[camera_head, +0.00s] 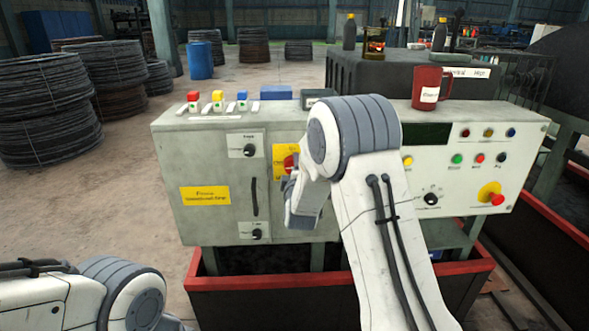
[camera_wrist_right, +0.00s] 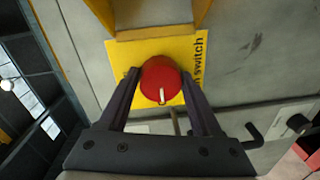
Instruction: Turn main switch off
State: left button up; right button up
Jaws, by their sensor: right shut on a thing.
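The main switch is a red round knob (camera_wrist_right: 160,80) on a yellow plate (camera_wrist_right: 120,52) lettered "switch", seen in the right wrist view. A white mark on the knob points toward the bottom of that picture. The dark fingers of my right gripper (camera_wrist_right: 159,75) lie on both sides of the knob, shut on it. In the head view the red knob (camera_head: 291,163) shows partly on the front of the grey cabinet (camera_head: 215,155), with my right arm and gripper (camera_head: 293,192) covering much of that area. My left arm shows at the lower left; its gripper is out of view.
Beside the switch are a black handle (camera_head: 254,197) and two small dials. On the right are colored buttons and a red emergency knob (camera_head: 497,199) on yellow. A red mug (camera_head: 428,90) and small colored blocks stand on top. A red-rimmed bin (camera_head: 270,283) lies below.

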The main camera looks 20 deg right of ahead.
jog(key=o, duration=1.4)
jog(key=shift+a, duration=0.1)
jog(key=shift+c, duration=0.2)
jog(key=v, duration=1)
jog(key=shift+s+b, duration=0.2)
jog(key=shift+b, duration=0.2)
